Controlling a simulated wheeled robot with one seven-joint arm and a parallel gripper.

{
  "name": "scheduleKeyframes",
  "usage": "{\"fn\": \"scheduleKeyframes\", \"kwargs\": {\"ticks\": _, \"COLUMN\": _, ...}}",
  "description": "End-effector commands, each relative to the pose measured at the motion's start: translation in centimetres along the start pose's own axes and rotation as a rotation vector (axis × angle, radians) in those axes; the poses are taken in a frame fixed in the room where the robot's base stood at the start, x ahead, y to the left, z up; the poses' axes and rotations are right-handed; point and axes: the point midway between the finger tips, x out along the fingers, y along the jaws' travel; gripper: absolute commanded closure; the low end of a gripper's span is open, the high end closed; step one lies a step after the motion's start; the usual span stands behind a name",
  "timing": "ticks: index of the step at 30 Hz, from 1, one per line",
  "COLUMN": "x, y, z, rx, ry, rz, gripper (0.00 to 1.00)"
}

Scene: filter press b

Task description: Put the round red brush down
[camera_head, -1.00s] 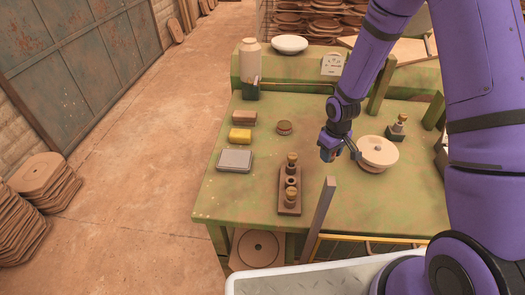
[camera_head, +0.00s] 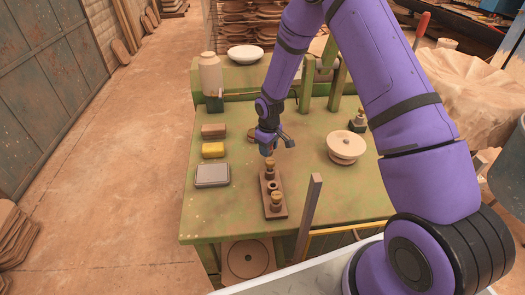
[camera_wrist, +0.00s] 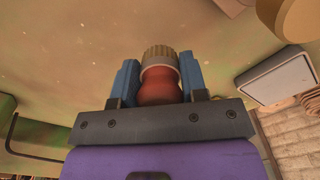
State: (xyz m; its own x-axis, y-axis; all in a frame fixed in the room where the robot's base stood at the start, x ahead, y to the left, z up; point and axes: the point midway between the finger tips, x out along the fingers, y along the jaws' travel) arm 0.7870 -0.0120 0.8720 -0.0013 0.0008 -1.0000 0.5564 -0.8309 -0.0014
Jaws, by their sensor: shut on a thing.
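The round red brush (camera_wrist: 160,84) is between the blue fingers of my gripper (camera_wrist: 158,82) in the wrist view, its pale ribbed end pointing away from the palm. My gripper (camera_head: 267,149) is shut on it. In the head view it hangs above the table, just behind the dark wooden rack (camera_head: 277,212); the brush can hardly be made out there. The rack holds two brass-topped pieces, one at its far end (camera_head: 270,163) and one at its near end (camera_head: 276,197). Between them is a round socket (camera_head: 273,186) with a dark centre.
A grey upright post (camera_head: 310,210) rises at the front edge. Front left is clear.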

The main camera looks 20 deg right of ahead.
Motion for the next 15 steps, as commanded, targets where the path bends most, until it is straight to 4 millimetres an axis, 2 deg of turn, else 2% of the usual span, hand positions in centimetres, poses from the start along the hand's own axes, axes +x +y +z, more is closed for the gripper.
{"fn": "scheduleKeyframes", "kwargs": {"ticks": 3, "x": 0.2, "y": 0.4, "z": -1.7, "rx": 0.0, "ry": 0.0, "rz": 0.0, "gripper": 0.9}}
{"fn": "scheduleKeyframes", "kwargs": {"ticks": 11, "x": 0.3, "y": 0.8, "z": -3.2, "rx": 0.0, "ry": 0.0, "rz": 0.0, "gripper": 0.9}}
{"fn": "scheduleKeyframes", "kwargs": {"ticks": 15, "x": 2.3, "y": 0.8, "z": -3.3, "rx": 0.001, "ry": -0.002, "rz": -0.001, "gripper": 0.9}}
